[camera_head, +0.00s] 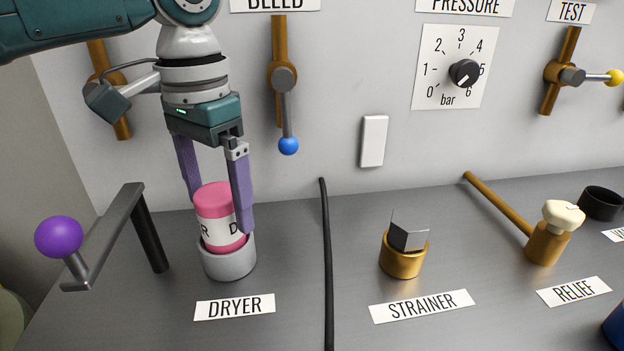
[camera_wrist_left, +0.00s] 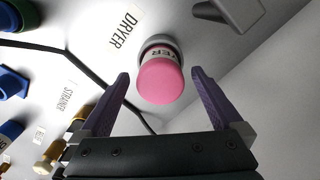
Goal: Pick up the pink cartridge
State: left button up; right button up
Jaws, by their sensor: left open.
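The pink cartridge (camera_head: 214,203) has a white label band and stands upright in a grey round socket (camera_head: 230,262) behind the DRYER label. My left gripper (camera_head: 219,214) points down over it with its purple fingers open, one on each side of the upper part of the cartridge. In the left wrist view the pink cartridge (camera_wrist_left: 160,80) shows its round top between and beyond the open fingers of the left gripper (camera_wrist_left: 160,80). Gaps show on both sides there, and no contact is visible. My right gripper is not in view.
A crank lever with a purple ball (camera_head: 59,236) stands left of the socket. A black cable (camera_head: 327,265) runs to its right, then the brass strainer (camera_head: 403,261) and the relief valve (camera_head: 547,243). The BLEED lever with a blue ball (camera_head: 288,145) hangs on the wall behind.

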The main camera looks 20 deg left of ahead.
pick_arm(q)
jog(key=shift+f, duration=0.8)
jog(key=shift+r, duration=0.1)
grip_shut()
